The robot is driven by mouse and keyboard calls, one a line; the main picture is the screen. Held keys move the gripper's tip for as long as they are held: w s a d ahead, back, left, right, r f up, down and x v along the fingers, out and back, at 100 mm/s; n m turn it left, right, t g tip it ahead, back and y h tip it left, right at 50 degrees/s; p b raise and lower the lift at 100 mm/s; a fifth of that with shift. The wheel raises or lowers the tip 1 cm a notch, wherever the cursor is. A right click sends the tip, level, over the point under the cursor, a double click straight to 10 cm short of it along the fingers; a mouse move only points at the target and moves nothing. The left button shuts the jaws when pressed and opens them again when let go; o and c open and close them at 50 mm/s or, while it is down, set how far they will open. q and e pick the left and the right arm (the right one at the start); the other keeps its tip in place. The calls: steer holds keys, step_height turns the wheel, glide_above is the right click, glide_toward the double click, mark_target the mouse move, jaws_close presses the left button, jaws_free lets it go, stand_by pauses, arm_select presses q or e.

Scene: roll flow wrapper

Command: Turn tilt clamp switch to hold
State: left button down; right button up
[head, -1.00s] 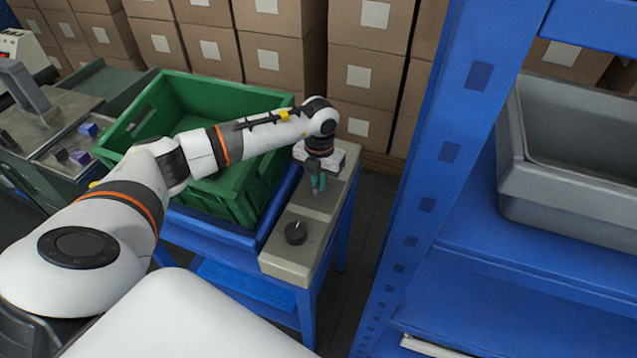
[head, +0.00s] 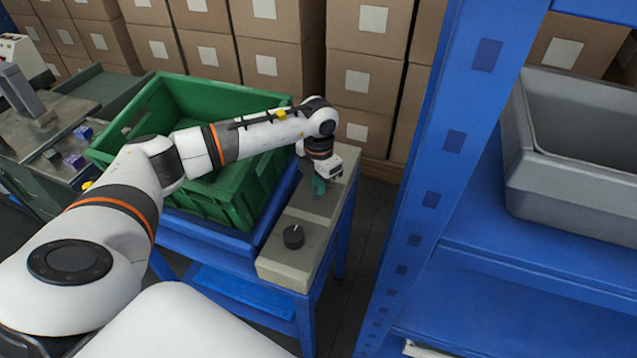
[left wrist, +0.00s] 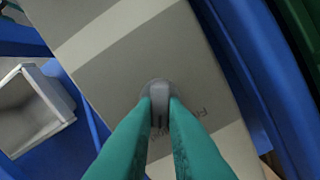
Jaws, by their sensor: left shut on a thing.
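The tilt clamp switch (left wrist: 160,97) is a grey knob with a raised grip bar, on the beige control panel (left wrist: 100,50) in the left wrist view. My left gripper (left wrist: 160,108) has its teal fingers on either side of the bar and is shut on it. Dark lettering beside the knob is partly hidden by the fingers. In the head view the left gripper (head: 318,186) points down at the far part of the panel (head: 283,268), and the switch is hidden there. My right gripper is not in view.
A second, black round knob (head: 293,237) stands on the near part of the panel. A green crate (head: 130,125) sits left of the panel on a blue stand (head: 235,262). A blue rack post (head: 440,170) and a grey bin (head: 560,190) are at right.

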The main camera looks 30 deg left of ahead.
arm_select(q)
steer(key=c, duration=1.5)
jaws_free()
steer(key=shift+o, duration=0.2)
step_height(320, 180, up, 12)
steer(key=shift+b, duration=0.45)
